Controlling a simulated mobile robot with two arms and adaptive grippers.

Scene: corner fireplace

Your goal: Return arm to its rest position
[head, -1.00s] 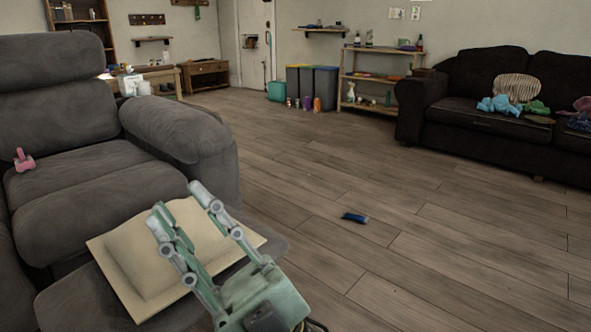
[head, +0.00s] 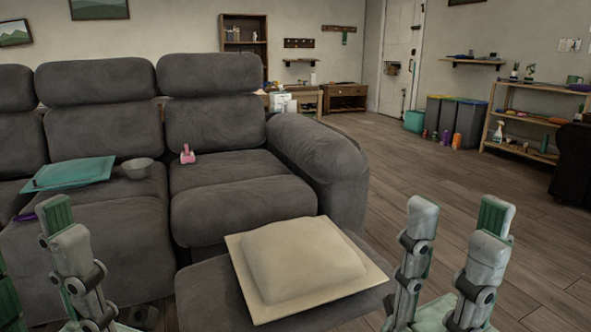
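My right gripper (head: 458,206) stands at the lower right of the head view, fingers pointing up. Its two fingers are well apart with nothing between them. My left gripper (head: 27,235) is at the lower left edge, partly cut off by the frame. One finger points up in full view and part of another shows at the edge, with a gap between them. A cream cushion (head: 300,262) lies on a grey footrest (head: 205,295) between the two grippers. The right gripper appears in front of and to the right of it.
A grey sofa (head: 230,190) fills the left and middle, holding a teal cushion (head: 78,173), a grey bowl (head: 138,168) and a pink object (head: 187,154). Bins (head: 455,122) and a wooden shelf (head: 530,120) stand at the back right. The floor (head: 440,185) right of the sofa is clear.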

